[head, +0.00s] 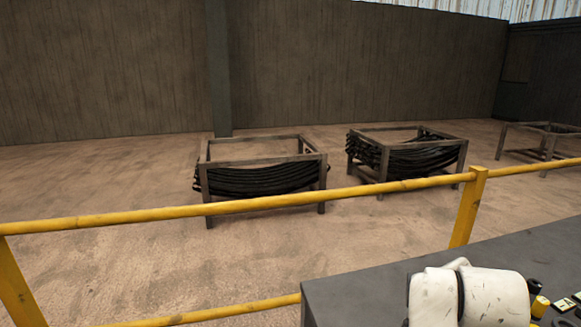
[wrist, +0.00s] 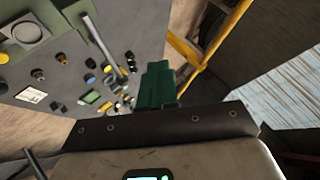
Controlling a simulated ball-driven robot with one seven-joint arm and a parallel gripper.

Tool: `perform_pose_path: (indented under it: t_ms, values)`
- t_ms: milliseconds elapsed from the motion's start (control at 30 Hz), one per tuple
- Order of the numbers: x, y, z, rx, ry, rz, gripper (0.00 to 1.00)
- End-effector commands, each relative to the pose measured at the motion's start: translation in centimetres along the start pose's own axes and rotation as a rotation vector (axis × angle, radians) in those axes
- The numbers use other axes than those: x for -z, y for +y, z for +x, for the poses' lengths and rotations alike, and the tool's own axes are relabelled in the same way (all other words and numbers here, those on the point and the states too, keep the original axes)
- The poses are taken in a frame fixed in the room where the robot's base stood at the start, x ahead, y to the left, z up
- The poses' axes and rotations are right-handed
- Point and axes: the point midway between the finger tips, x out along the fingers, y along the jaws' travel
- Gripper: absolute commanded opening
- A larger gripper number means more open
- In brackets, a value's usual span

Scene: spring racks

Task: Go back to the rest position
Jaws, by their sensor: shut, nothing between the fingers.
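My gripper (wrist: 157,72) shows in the wrist view as dark green fingers at the middle, shut with nothing between them. Its fingertips point up in the picture, just right of a control panel (wrist: 40,73) with several buttons and knobs. A grey lever (wrist: 108,42) on the panel stands to the left of the fingers and looks apart from them. In the head view, white rounded parts of my arm show at the bottom right, and the gripper is not visible there.
A yellow railing (head: 235,206) crosses the head view. Behind it, metal racks (head: 262,160) (head: 405,130) with dark springs stand on the sandy floor, and another rack (head: 545,127) stands far right. A grey console (head: 365,285) fills the lower right, close to my arm.

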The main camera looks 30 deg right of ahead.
Motion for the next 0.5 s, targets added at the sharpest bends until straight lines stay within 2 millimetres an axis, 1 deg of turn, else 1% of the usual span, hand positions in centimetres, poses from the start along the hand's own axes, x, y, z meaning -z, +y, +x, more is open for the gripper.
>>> perform_pose_path:
  t_ms: [33,67,100,167,200,267,300,367,400,500]
  values:
    - [-1.6,0.7,0.1,0.014,-0.03,-0.152,0.0]
    - [-2.7,1.0,0.1,0.026,-0.053,-0.241,0.0]
    - [-4.3,1.6,0.1,0.042,-0.087,-0.36,0.0]
    - [-6.9,2.8,0.0,0.067,-0.144,-0.534,0.0]
    - [-8.8,3.8,-0.1,0.084,-0.187,-0.649,0.0]
    - [-11.6,5.5,-0.5,0.114,-0.257,-0.814,0.0]
    - [-13.5,6.8,-0.9,0.137,-0.306,-0.917,0.0]
    - [-16.2,8.8,-1.6,0.174,-0.38,-1.056,0.0]
    - [-17.9,10.2,-2.2,0.2,-0.429,-1.138,0.0]
    - [-21.6,13.4,-3.9,0.268,-0.544,-1.308,0.0]
